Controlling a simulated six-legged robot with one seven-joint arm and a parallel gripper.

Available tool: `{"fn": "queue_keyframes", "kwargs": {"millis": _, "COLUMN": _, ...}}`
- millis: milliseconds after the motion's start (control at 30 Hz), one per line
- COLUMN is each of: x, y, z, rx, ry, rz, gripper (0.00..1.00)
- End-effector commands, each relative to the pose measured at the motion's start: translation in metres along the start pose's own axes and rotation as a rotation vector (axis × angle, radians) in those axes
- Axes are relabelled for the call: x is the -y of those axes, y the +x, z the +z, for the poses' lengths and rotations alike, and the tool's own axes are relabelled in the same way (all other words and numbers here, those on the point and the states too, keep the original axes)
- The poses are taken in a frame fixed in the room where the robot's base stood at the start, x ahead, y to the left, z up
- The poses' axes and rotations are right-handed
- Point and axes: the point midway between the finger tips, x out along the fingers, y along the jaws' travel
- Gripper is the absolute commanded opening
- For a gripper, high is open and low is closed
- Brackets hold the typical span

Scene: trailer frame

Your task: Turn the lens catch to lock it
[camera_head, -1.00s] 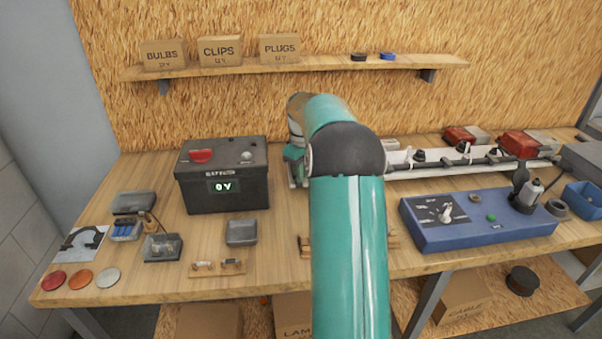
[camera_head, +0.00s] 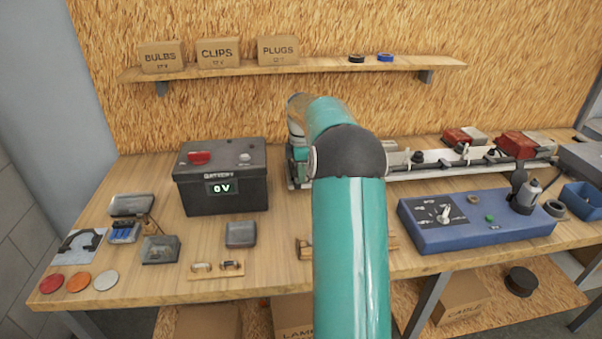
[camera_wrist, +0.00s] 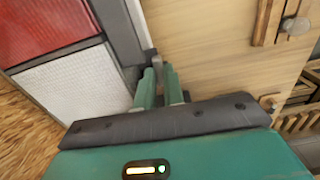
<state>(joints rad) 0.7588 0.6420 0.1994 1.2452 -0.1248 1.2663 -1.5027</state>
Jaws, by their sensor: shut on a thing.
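In the wrist view a lamp with a red lens half (camera_wrist: 45,25) and a white lens half (camera_wrist: 75,85) lies at the upper left, with a dark grey frame (camera_wrist: 122,35) along its right edge. A small grey tab, the lens catch (camera_wrist: 153,58), stands at that edge. My gripper (camera_wrist: 158,76) has its two green fingers at the catch and is shut on it. The fingers partly hide the catch, so its exact angle is hard to tell. In the head view my arm hides the gripper and the catch.
A black battery box (camera_head: 222,178) reading 0 V stands left of my arm. A blue test box (camera_head: 478,222) stands to the right, before a white bar (camera_head: 430,172) with red-lensed lamps. Small trays and discs lie at the left. A shelf (camera_head: 300,66) runs behind.

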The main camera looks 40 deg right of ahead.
Motion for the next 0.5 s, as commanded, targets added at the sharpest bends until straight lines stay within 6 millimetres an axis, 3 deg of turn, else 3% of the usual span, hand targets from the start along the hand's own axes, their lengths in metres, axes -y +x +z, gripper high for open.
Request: {"fn": "queue_keyframes", "kwargs": {"millis": 500, "x": -0.0009, "y": -0.001, "z": -0.0006, "rx": 0.0, "ry": -0.046, "rz": 0.002, "gripper": 0.0}}
